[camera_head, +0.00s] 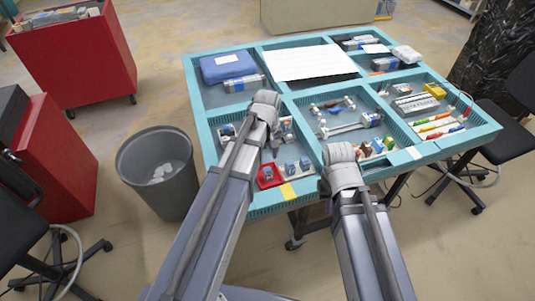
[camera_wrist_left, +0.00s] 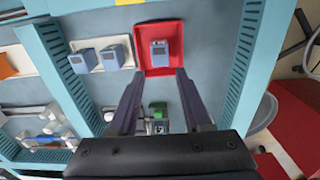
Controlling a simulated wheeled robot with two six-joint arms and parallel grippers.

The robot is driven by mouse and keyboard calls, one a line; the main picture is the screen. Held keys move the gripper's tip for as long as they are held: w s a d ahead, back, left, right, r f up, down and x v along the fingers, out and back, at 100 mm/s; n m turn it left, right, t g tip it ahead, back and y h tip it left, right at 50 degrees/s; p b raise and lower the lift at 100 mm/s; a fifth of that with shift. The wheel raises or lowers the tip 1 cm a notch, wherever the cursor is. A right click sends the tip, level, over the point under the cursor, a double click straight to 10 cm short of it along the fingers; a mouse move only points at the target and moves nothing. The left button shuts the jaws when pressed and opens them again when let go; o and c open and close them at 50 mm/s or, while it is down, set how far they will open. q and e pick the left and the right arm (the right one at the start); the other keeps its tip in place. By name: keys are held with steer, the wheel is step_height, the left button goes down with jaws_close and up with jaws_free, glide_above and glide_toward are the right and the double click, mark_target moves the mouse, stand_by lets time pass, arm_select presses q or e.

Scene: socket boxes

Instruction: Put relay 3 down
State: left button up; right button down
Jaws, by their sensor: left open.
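Small blue-grey relays are in view, but I cannot read a number on any, so I cannot tell which is relay 3. One relay (camera_wrist_left: 159,48) sits in the red tray (camera_wrist_left: 146,68); the red tray also shows in the head view (camera_head: 262,184). Two more relays stand in a pale tray beside it, one of them nearest the red tray (camera_wrist_left: 113,57). My left gripper (camera_wrist_left: 157,74) is open and empty, its fingertips at the red tray's near edge. In the head view my left gripper (camera_head: 271,152) is partly hidden by its wrist. My right gripper's fingers are hidden behind its wrist.
A teal divided table (camera_head: 272,209) holds several compartments. A blue case (camera_head: 222,66), a white sheet (camera_head: 308,62) and screwdrivers (camera_head: 437,125) lie in others. A green-topped part (camera_wrist_left: 158,109) shows between my left fingers. A grey bin (camera_head: 140,170) stands left of the table.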

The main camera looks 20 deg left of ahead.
arm_select(q)
steer(key=s+d+r+m+y+p, duration=0.1)
steer(key=s+d+r+m, duration=0.2)
steer(key=s+d+m, duration=0.7)
steer(key=s, duration=0.4)
steer(key=shift+s+d+m+p, duration=0.3)
steer(key=shift+s+d+p, duration=0.05)
steer(key=shift+p, duration=0.05)
arm_select(e)
step_height(320, 180, up, 3)
steer(key=shift+f, duration=0.1)
arm_select(q)
steer(key=shift+a, duration=0.15)
arm_select(e)
steer(key=shift+a, duration=0.1)
